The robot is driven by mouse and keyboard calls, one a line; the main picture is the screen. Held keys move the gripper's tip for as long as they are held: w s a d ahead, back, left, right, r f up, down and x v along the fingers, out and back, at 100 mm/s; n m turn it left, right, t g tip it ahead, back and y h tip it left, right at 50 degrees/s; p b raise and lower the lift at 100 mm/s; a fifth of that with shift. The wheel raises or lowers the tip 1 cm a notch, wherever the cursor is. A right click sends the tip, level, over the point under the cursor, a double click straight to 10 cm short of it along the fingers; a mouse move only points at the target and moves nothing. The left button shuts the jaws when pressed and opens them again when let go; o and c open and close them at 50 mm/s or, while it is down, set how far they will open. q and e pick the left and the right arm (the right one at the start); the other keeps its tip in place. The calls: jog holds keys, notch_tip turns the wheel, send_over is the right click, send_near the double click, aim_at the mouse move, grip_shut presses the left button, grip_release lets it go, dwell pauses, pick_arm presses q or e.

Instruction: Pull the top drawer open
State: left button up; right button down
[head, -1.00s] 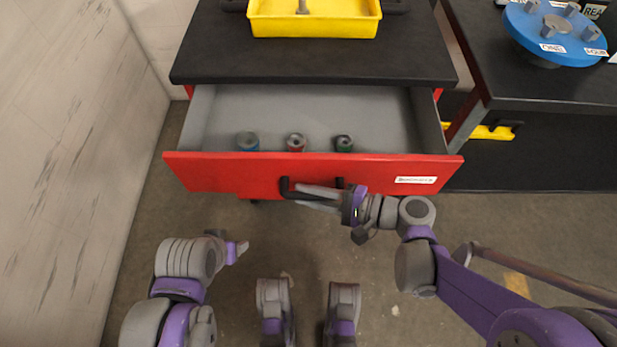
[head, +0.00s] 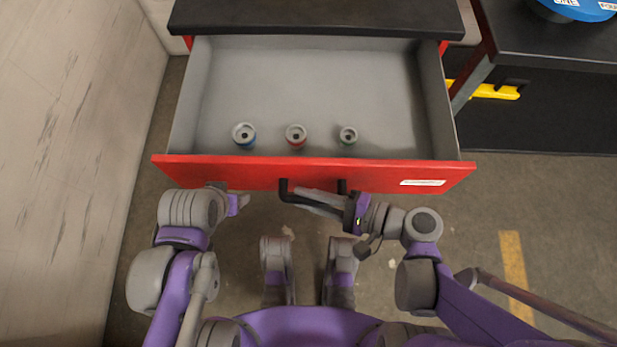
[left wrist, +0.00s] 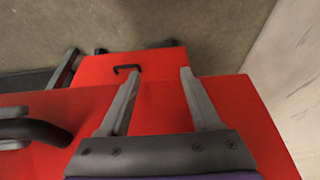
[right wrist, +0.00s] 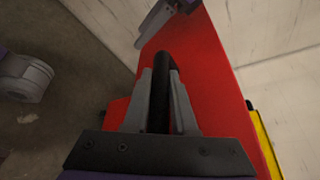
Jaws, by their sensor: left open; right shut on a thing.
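The red top drawer (head: 240,172) is pulled well out from the cabinet, and its grey inside shows. Its black handle (head: 284,190) is on the front. My right gripper (head: 303,196) is shut on the handle; in the right wrist view the fingers (right wrist: 160,90) sit either side of the dark bar (right wrist: 160,75). My left gripper (left wrist: 158,75) is open and empty close to the drawer front, at its left part in the head view. In the left wrist view a lower red front with a black handle (left wrist: 127,68) shows between and beyond the fingers.
A blue-banded (head: 244,135), a red-banded (head: 296,135) and a green-banded (head: 347,135) cylinder stand in the drawer near its front. The black cabinet top (head: 320,17) is behind. A dark bench (head: 550,65) with a blue turntable (head: 575,8) is at right. A pale wall (head: 80,150) is close at left.

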jog(key=c, duration=0.7)
grip_release()
jog(key=shift+c, duration=0.2)
jog(key=p+v, duration=0.1)
jog(key=v, duration=0.9)
jog(key=shift+s+d+p, duration=0.2)
jog(key=shift+d+p, duration=0.1)
jog(key=shift+d, duration=0.05)
jog(key=shift+r, duration=0.1)
